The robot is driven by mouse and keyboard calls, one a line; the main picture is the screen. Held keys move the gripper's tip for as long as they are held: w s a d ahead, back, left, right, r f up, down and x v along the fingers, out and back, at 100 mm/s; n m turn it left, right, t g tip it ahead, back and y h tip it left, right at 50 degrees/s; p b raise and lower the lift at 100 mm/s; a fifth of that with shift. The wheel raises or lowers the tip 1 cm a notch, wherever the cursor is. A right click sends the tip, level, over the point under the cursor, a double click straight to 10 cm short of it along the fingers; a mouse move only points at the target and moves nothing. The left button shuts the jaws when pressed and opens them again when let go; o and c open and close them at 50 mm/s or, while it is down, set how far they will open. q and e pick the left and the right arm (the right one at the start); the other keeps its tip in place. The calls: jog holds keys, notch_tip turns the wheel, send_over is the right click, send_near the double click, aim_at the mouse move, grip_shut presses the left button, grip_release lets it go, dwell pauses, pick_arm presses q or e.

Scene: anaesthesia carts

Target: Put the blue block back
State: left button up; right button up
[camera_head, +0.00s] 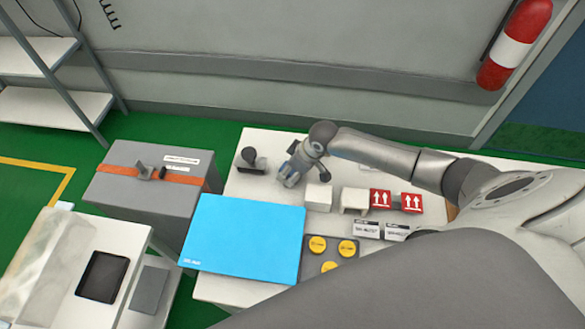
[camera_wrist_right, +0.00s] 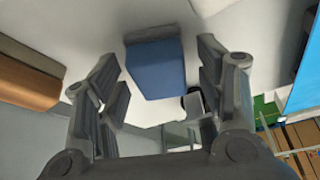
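The blue block (camera_wrist_right: 156,70) shows in the right wrist view on a white surface, between the two spread fingers of my right gripper (camera_wrist_right: 158,92). Gaps show on both sides of the block, so the fingers are apart from it. In the head view my right gripper (camera_head: 290,177) points down over the white table, behind the blue board's far right corner; I cannot make out the block there, and the gripper may hide it. My left gripper is not in view.
White blocks (camera_head: 318,197) and red arrow-marked blocks (camera_head: 411,202) stand right of the gripper. A dark stand (camera_head: 250,162) is to its left. A flat blue board (camera_head: 243,240) and a grey tray with yellow discs (camera_head: 346,248) lie nearer. A grey case (camera_head: 150,205) stands left.

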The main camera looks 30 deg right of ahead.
jog(key=b+v, duration=0.1)
jog(key=v, duration=1.1)
jog(key=shift+r, duration=0.1)
